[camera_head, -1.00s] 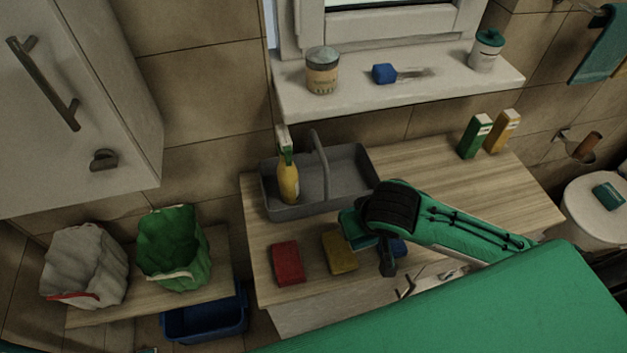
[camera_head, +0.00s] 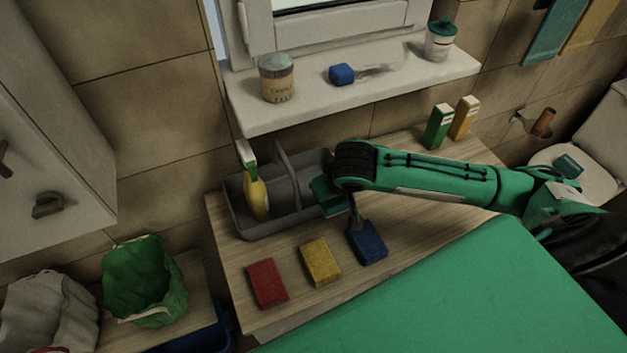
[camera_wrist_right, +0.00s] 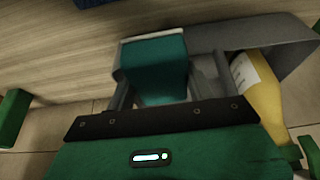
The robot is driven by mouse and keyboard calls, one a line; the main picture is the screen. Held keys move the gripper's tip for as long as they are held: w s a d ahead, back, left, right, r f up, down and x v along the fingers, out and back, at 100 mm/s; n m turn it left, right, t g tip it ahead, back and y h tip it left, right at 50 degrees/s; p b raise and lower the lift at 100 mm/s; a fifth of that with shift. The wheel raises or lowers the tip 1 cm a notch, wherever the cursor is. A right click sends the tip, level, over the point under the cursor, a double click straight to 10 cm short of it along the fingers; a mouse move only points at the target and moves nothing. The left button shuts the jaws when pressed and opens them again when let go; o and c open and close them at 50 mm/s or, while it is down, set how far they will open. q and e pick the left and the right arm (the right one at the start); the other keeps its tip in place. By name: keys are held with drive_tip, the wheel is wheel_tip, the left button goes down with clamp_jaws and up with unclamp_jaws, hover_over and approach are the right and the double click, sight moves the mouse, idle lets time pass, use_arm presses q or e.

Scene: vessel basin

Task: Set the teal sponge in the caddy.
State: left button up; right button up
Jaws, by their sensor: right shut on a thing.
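The teal sponge (camera_head: 328,197) is held by my right gripper (camera_head: 340,191) at the right end of the grey caddy (camera_head: 280,227). In the right wrist view the sponge (camera_wrist_right: 155,62) sits between the two fingers, with the caddy wall (camera_wrist_right: 265,32) close behind it. I cannot tell whether it touches the caddy. The caddy stands on the wooden counter, with a handle across its middle. A yellow spray bottle (camera_head: 257,196) stands in its left part. The right part is partly hidden by my arm. My left gripper is out of view.
Red (camera_head: 267,283), yellow (camera_head: 320,262) and blue (camera_head: 368,242) sponges lie in front of the caddy. Green (camera_head: 438,128) and yellow (camera_head: 464,118) boxes stand at the counter's back right. Another teal block (camera_head: 568,166) lies on the toilet lid. The windowsill (camera_head: 400,82) overhangs behind.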

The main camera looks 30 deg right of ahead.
drive_tip(key=w, duration=0.3)
drive_tip(key=w+f+p, duration=0.1)
drive_tip(key=w, duration=0.1)
drive_tip(key=w+f+p, duration=0.1)
drive_tip(key=w, duration=0.2)
drive_tip(key=shift+w+d+f, duration=0.1)
drive_tip(key=shift+w+d, duration=0.15)
drive_tip(key=shift+w, duration=0.1)
wheel_tip(320, 180, down, 4)
drive_tip(key=shift+r+p, duration=0.2)
drive_tip(key=shift+p, duration=0.45)
drive_tip(key=shift+w+f+p, duration=0.1)
drive_tip(key=shift+f+p, duration=0.2)
drive_tip(key=shift+f, duration=0.3)
drive_tip(key=shift+f, duration=0.1)
drive_tip(key=o, duration=1)
drive_tip(key=shift+c, duration=0.2)
